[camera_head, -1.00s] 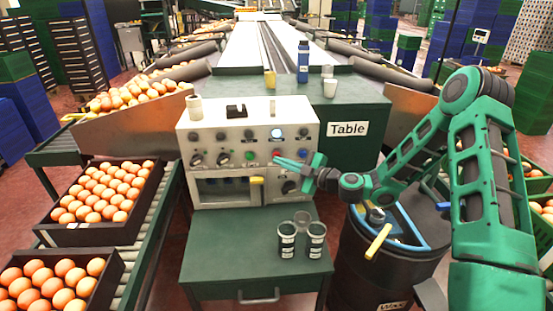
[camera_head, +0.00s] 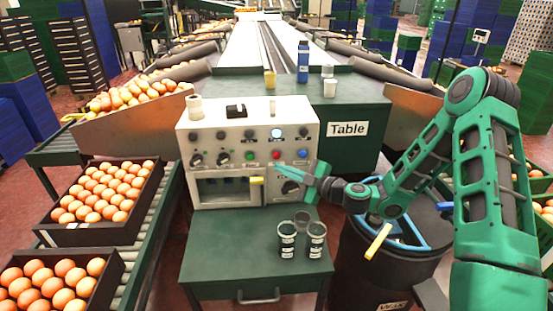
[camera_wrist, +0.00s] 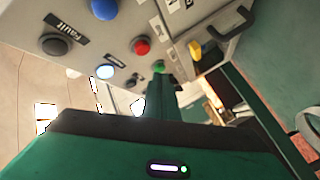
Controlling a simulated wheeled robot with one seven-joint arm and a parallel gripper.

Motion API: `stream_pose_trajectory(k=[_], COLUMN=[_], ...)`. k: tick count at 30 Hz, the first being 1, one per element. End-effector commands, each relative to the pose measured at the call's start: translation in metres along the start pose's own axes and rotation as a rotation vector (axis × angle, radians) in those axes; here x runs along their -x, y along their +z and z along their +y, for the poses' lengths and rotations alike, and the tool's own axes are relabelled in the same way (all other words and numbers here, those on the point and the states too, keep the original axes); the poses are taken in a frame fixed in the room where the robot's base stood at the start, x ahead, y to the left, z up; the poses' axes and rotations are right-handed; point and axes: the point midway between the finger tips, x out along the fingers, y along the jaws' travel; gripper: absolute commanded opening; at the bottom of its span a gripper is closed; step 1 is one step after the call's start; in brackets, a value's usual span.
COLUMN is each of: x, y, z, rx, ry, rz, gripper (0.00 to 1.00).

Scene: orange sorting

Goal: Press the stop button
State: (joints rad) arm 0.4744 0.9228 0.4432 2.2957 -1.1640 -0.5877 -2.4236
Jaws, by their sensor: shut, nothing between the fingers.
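The stop button is most likely the red button (camera_head: 277,155) on the front of the grey control panel (camera_head: 222,134), between a green button (camera_head: 250,155) and a blue one (camera_head: 302,153); I cannot read its label. The red button also shows unobstructed in the wrist view (camera_wrist: 141,45). My gripper (camera_head: 284,168) is shut and empty, just below and in front of the red button, its fingers pointing left toward the panel. In the wrist view the closed fingers (camera_wrist: 160,92) end below the green button (camera_wrist: 158,66). They look apart from the red button.
Knobs and a lit white button (camera_head: 276,133) share the panel, with a yellow handle (camera_head: 257,181) below. A black barrel (camera_head: 375,270) stands at right.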

Motion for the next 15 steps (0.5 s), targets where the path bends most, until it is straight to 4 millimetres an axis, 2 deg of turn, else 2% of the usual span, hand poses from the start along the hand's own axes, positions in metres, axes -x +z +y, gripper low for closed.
stream_pose_trajectory(k=[6,15], x=[0.0108,0.0124], y=[-0.0077,-0.0091], z=[-0.0080,-0.0090], rx=[-0.002,0.000], ry=[0.000,0.000], rz=[-0.001,0.000], gripper=[0.00,0.00])
